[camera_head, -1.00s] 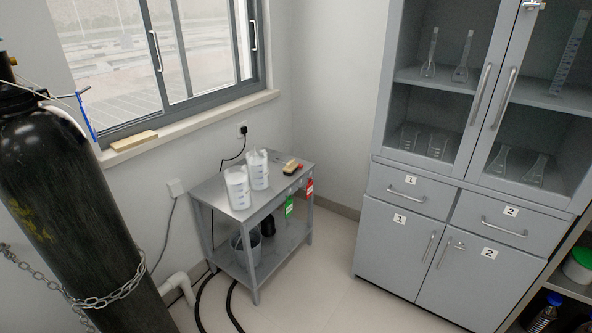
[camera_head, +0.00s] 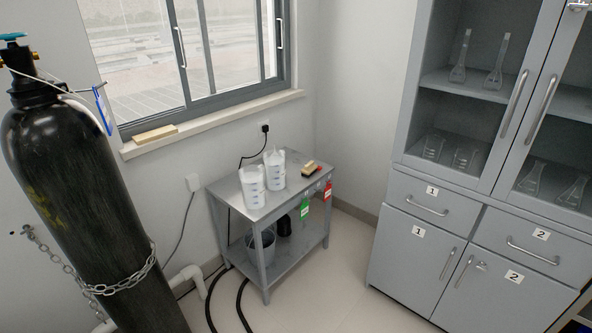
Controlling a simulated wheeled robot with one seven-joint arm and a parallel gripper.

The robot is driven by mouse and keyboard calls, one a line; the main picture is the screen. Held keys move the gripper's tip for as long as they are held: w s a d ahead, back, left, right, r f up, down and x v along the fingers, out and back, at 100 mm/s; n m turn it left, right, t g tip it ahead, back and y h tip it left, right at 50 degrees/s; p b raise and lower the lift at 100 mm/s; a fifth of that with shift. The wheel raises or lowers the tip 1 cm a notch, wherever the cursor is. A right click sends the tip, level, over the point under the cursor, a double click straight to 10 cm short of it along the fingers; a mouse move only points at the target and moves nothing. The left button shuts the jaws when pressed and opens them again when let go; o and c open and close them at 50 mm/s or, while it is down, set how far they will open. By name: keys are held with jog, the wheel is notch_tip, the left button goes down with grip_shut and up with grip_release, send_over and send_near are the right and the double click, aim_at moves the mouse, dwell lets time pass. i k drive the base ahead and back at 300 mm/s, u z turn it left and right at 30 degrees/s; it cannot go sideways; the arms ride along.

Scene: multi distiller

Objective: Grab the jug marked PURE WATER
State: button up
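Two white jugs with dark markings stand upright on the top of a small grey metal table below the window. The front jug (camera_head: 252,186) is at the left. The rear jug (camera_head: 274,170) is close beside it to the right. Their markings are too small to read, so I cannot tell which one says PURE WATER. My gripper is not in view.
The grey table (camera_head: 290,194) also holds a small tan-and-dark block (camera_head: 311,168), with green and red tags at its edge. A chained black gas cylinder (camera_head: 75,190) stands left. A grey cabinet (camera_head: 455,215) stands right. Bare floor (camera_head: 335,275) lies between table and cabinet.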

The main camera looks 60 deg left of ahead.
aim_at(277, 168)
jog(key=i, duration=2.2)
jog(key=u, duration=3.05)
jog(key=i, duration=1.7)
jog(key=z, duration=0.05)
